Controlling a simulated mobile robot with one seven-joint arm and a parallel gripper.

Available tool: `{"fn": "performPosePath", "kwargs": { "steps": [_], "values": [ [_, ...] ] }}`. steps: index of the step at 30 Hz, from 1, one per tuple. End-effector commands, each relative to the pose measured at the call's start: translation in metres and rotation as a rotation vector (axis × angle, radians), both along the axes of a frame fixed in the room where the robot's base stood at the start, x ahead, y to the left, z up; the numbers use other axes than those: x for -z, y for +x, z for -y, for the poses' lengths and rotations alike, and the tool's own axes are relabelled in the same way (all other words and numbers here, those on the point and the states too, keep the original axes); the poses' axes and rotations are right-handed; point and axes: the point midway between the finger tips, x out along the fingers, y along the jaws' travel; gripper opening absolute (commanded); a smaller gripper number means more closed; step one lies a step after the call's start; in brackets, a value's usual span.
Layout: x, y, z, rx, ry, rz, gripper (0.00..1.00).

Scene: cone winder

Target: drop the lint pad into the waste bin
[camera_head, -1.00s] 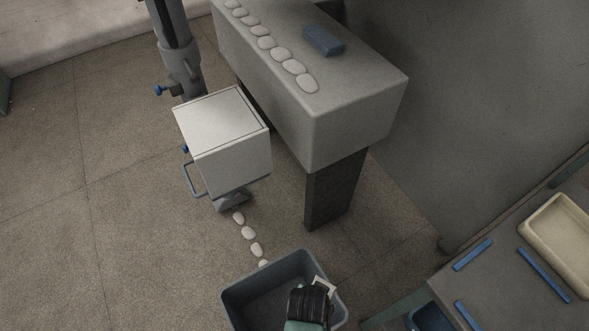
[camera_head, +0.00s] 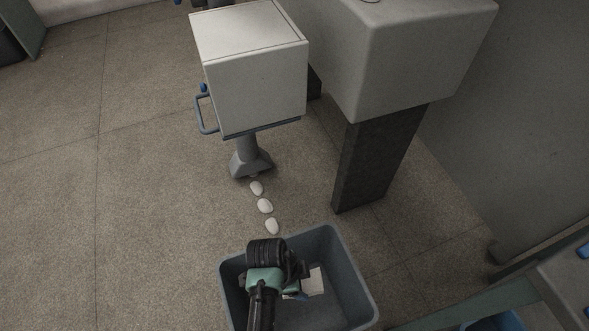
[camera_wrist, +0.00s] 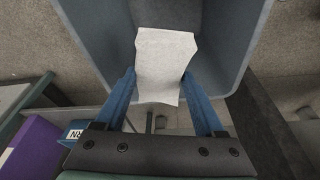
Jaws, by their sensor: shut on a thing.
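The lint pad (camera_wrist: 164,62) is a thin whitish sheet. In the wrist view it sits between the two blue fingers of my gripper (camera_wrist: 160,95), which is shut on it. The waste bin (camera_head: 349,262) is a grey-blue open tub on the floor at the bottom of the head view. Its walls also show in the wrist view (camera_wrist: 243,40). In the head view my gripper (camera_head: 300,292) is over the bin opening, and the pad (camera_head: 315,282) shows pale just right of it. My arm hides part of the bin's inside. I cannot tell the pad's exact height against the rim.
A white box-shaped machine (camera_head: 255,82) with a blue handle stands behind the bin. Several pale round pieces (camera_head: 265,206) lie on the floor between them. A grey block on a dark post (camera_head: 378,160) stands to the right. A table edge (camera_head: 560,285) is at lower right.

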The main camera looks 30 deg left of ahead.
Motion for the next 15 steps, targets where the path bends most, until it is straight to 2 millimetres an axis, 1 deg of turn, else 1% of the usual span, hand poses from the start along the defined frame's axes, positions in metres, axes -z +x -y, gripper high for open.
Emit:
{"fn": "performPosePath", "kwargs": {
  "steps": [1,7,10,15],
  "values": [
    [0.008,0.001,-0.001,0.013,0.000,0.002,0.19],
    [0.013,0.001,-0.002,0.035,0.000,0.000,0.19],
    [0.019,0.001,-0.002,0.035,0.000,0.000,0.19],
    [0.038,0.001,-0.002,0.034,0.001,0.001,0.19]
  ]
}}
